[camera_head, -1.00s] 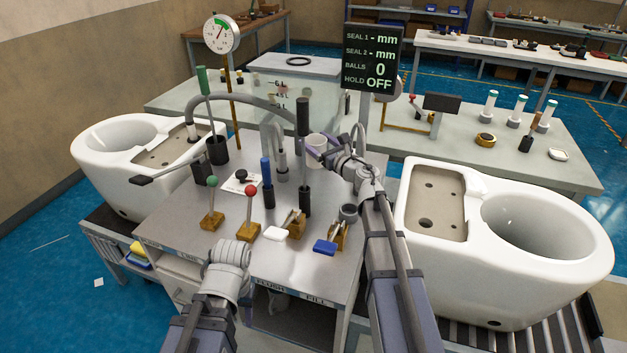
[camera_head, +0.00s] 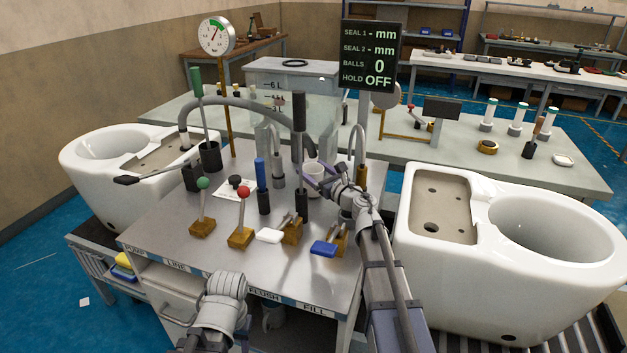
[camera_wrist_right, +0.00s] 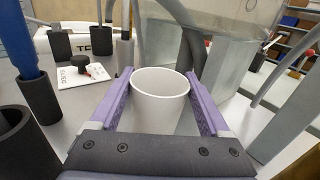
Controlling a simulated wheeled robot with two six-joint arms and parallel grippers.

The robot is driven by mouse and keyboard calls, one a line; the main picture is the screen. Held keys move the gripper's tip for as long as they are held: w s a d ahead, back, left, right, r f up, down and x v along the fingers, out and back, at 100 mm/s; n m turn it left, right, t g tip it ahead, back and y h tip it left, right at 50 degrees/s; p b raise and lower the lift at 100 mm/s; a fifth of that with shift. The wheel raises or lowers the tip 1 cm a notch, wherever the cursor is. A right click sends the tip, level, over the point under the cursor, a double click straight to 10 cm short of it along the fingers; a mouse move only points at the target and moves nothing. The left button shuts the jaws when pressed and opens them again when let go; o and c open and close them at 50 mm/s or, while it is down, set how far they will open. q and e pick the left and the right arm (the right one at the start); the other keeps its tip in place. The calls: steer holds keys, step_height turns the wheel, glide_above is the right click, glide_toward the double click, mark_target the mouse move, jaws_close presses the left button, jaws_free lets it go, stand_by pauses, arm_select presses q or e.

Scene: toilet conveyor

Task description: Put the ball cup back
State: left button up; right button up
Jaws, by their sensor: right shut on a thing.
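The white ball cup (camera_head: 314,176) is upright, at the back middle of the steel worktop (camera_head: 228,267), just right of a tall black-handled post (camera_head: 299,125). My right gripper (camera_head: 317,179) is shut on it. In the right wrist view, the cup (camera_wrist_right: 160,98) sits between the purple fingers of the right gripper (camera_wrist_right: 160,102), and its visible inside looks empty. I cannot tell whether its base touches the worktop. My left arm shows low in the head view, but its gripper fingers do not show.
Close by stand a blue-handled tool (camera_head: 262,180), a grey hose (camera_head: 250,103) and a clear tank (camera_head: 300,125). Red (camera_head: 243,193) and green (camera_head: 203,184) ball levers stand in front. White toilets flank the worktop left (camera_head: 85,180) and right (camera_head: 460,260). The display (camera_head: 371,55) reads balls 0, hold OFF.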

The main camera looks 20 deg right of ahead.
steer(key=shift+f, duration=0.4)
steer(key=shift+f, duration=0.15)
steer(key=o, duration=1.3)
steer(key=shift+c, duration=0.2)
steer(key=shift+s+d+r, duration=0.1)
steer(key=shift+s+r, duration=0.1)
steer(key=shift+s, duration=0.1)
steer(key=v, duration=1.1)
steer(key=shift+s, duration=0.2)
